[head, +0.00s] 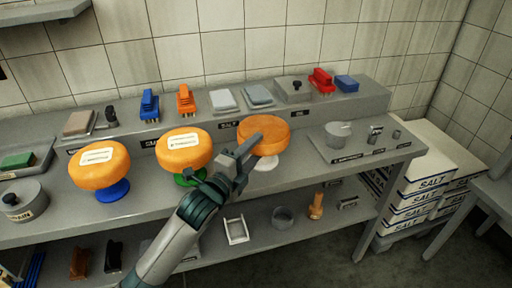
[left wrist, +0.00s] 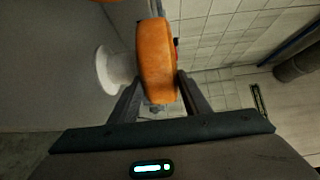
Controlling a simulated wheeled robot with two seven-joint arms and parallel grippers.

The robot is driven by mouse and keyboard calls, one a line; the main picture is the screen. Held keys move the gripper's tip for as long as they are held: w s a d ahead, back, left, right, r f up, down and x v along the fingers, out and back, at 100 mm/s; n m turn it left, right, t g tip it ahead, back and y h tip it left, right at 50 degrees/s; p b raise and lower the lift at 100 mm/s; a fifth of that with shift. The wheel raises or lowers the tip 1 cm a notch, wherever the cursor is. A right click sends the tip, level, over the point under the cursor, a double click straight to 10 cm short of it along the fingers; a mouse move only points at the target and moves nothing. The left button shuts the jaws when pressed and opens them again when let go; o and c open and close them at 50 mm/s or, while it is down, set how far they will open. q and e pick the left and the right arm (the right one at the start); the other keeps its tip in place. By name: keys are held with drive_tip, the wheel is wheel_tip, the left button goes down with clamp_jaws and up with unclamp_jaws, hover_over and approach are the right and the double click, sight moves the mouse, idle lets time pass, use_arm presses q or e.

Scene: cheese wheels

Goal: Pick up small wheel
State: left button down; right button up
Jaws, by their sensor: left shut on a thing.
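An orange cheese wheel (head: 270,135), unlabelled on top and looking slightly smaller than the two others, is at or just over a white stand (head: 267,163). My left gripper (head: 248,152) is shut on its near left edge. In the left wrist view the wheel (left wrist: 156,60) sits between both fingers, with the white stand (left wrist: 115,70) close beside it. I cannot tell whether wheel and stand still touch. A labelled orange wheel (head: 183,149) is on a green stand (head: 187,181); another (head: 98,165) is on a blue stand (head: 112,191). My right gripper is out of view.
A raised shelf behind holds blue (head: 149,105), orange (head: 186,99) and red (head: 321,80) brushes. A clear container (head: 338,135) and small metal pieces stand right on a grey tray. A lidded pot (head: 23,201) is at the far left. Salt boxes (head: 428,180) are stacked right of the table.

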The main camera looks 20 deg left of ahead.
use_arm(q)
drive_tip(key=shift+r, duration=0.9)
drive_tip(key=s+d+r, duration=0.4)
drive_tip(key=d+r, duration=0.5)
drive_tip(key=d, duration=0.2)
drive_tip(key=shift+r+b, duration=0.2)
drive_tip(key=shift+b, duration=0.2)
drive_tip(key=shift+r+p, duration=1.5)
drive_tip(key=shift+p, duration=0.7)
